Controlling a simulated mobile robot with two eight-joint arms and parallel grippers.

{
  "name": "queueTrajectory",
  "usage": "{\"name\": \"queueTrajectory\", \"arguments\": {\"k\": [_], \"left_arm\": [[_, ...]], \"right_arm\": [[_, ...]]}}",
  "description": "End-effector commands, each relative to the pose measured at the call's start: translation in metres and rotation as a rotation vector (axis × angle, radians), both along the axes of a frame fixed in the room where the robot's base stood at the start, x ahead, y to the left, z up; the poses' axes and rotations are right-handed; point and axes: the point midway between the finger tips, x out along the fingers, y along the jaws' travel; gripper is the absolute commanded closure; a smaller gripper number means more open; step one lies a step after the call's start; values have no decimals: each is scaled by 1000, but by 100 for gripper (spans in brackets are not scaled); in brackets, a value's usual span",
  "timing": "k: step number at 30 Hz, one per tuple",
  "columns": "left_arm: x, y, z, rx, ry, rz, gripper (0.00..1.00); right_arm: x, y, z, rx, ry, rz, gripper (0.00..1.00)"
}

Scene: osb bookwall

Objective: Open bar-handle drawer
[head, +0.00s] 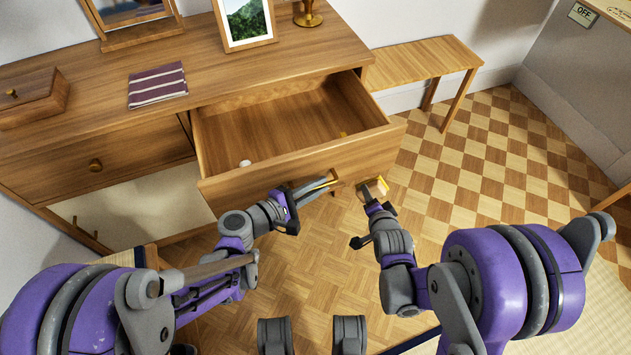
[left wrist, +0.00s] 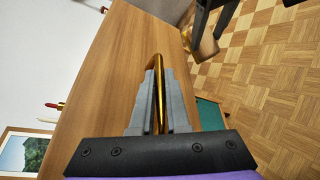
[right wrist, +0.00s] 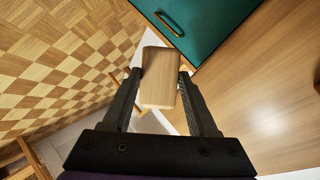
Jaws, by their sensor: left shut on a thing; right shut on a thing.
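The wooden drawer (head: 300,165) stands pulled out of the dresser, with its inside showing from above. My left gripper (head: 322,186) is shut on the drawer's brass bar handle. In the left wrist view the bar handle (left wrist: 158,85) runs between the two grey fingers, in front of the wooden drawer front (left wrist: 105,85). My right gripper (head: 374,192) is shut on a small wooden block, just right of the handle. The block (right wrist: 159,80) shows between the dark fingers in the right wrist view.
A small white object (head: 245,163) lies in the drawer. A teal panel (right wrist: 205,25) with a brass bar handle shows in the right wrist view. The dresser top (head: 225,75) bears a striped cloth (head: 157,85) and a picture frame (head: 245,22). A low bench (head: 425,60) stands at right; the floor beyond is clear.

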Motion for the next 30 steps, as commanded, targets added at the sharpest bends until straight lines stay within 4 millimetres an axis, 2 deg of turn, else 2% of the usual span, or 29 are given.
{"name": "queueTrajectory", "arguments": {"k": [9, 10, 15, 24, 30], "left_arm": [[-1, 0, 0, 0, 0, 0, 100], [-1, 0, 0, 0, 0, 0, 85], [-1, 0, 0, 0, 0, 0, 56], [-1, 1, 1, 0, 0, 0, 56], [-16, 22, 7, 0, 0, 2, 56]], "right_arm": [[0, 0, 0, 0, 0, 0, 85], [0, 0, 0, 0, 0, 0, 85], [0, 0, 0, 0, 0, 0, 85], [0, 0, 1, 0, 0, 0, 85], [-1, 0, 7, 0, -1, 0, 85]]}}
